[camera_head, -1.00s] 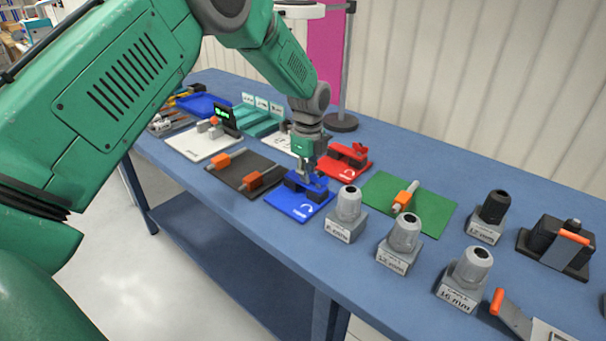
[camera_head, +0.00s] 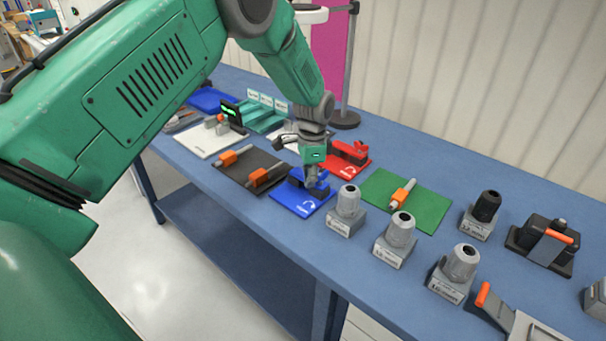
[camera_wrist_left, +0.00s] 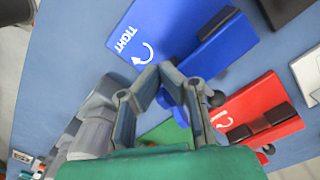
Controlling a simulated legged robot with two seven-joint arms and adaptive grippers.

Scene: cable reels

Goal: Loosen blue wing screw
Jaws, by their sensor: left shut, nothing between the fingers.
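The blue fixture board (camera_head: 303,207) lies on the bench in the head view, with a white turn arrow and a dark blue block on it. In the left wrist view the board (camera_wrist_left: 190,22) reads "TIGHT" beside a curved arrow. My left gripper (camera_head: 311,184) is low over the board's block, pointing down. In the wrist view its fingers (camera_wrist_left: 158,68) bend together at the board's edge, shut and empty. A small blue part (camera_wrist_left: 178,108), perhaps the wing screw, shows between the finger links. Contact cannot be told. My right gripper is not in view.
A red fixture board (camera_head: 345,162) stands just behind the blue one. A black mat (camera_head: 243,182) with orange-handled parts is to the left, a green mat (camera_head: 425,213) to the right. Several grey sockets, such as this one (camera_head: 347,207), stand close at the front right.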

